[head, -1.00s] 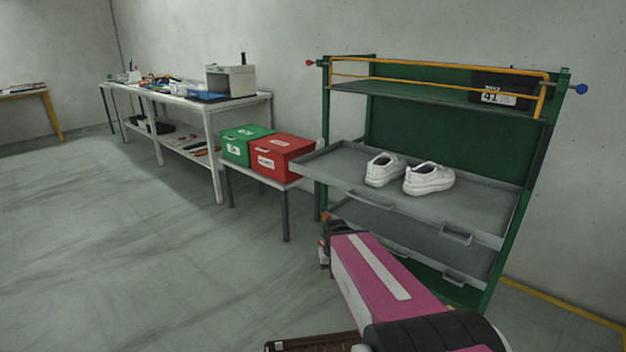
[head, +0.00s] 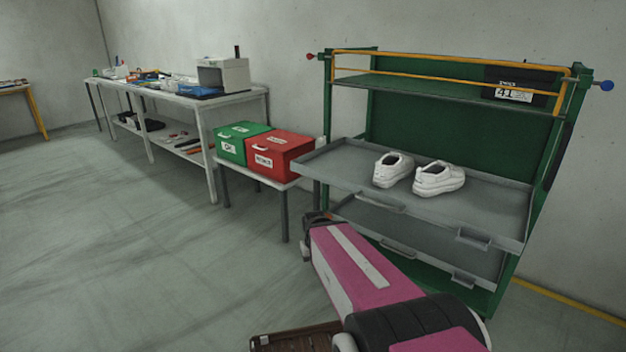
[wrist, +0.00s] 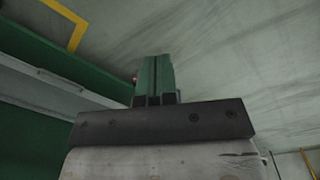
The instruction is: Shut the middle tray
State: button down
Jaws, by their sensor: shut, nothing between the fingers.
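The middle tray (head: 345,167) is a grey shallow tray on the green rack (head: 430,130). It sticks out of the rack's front, with two handles on its front edge.
A lower grey tray (head: 432,257) with handles sits below. The top shelf has a yellow rail (head: 450,64) and a black box (head: 513,86) marked 41. Green (head: 240,141) and red (head: 281,155) boxes stand on a low table at left, before a long workbench (head: 178,97). Floor at left is clear.

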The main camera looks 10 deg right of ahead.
aim_at(356, 160)
jog(key=w+d+r+n+t+h, duration=0.2)
jog(key=w+r+n+h, duration=0.1)
jog(key=w+n+h, duration=0.3)
jog(key=w+d+r+n+t+h, duration=0.1)
jog(key=w+r+n+t+h, duration=0.2)
jog(key=w+n, duration=0.45)
jog(key=w+a+r+n+t+h, duration=0.55)
jog(key=w+r+n, duration=0.4)
jog(key=n, duration=0.25)
jog(key=shift+m+y, duration=0.25)
jog(key=shift+y, duration=0.1)
jog(key=x, duration=1.3)
jog(key=shift+d+r, duration=0.1)
jog(key=shift+r, duration=0.25)
jog(key=x, duration=2.9)
jog(key=shift+w+r, duration=0.25)
jog(key=shift+w+d, duration=0.15)
jog(key=shift+d, duration=0.1)
